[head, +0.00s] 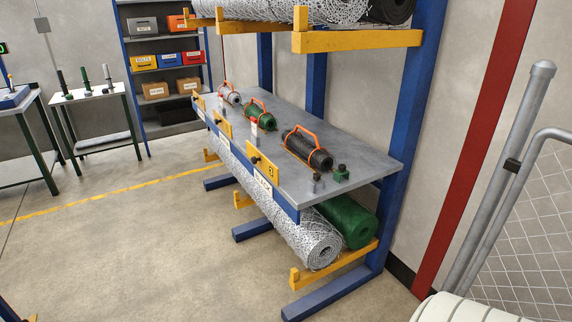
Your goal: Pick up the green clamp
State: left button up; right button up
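A small green block-like piece with a dark bolt on top, which looks like the green clamp (340,174), stands on the grey shelf top (357,157) of the blue rack, near its right front end. A similar grey clamp (317,184) stands just left of it, close to the front edge. Neither of my grippers is in view, and nothing touches the green clamp.
Black (312,152), green (262,117) and grey (230,96) small rolls with orange handles lie on the same shelf. Large mesh rolls (290,220) lie beneath, others above. A blue upright (402,135) stands at the shelf's right end. The floor (150,245) in front is clear.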

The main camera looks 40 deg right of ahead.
aim_at(342, 170)
jog(key=i+z, duration=0.25)
jog(key=i, duration=0.15)
jog(key=i+j+z, duration=0.2)
jog(key=i, duration=0.25)
jog(key=i+j+z, duration=0.25)
jog(key=i, duration=0.15)
jog(key=l, duration=0.1)
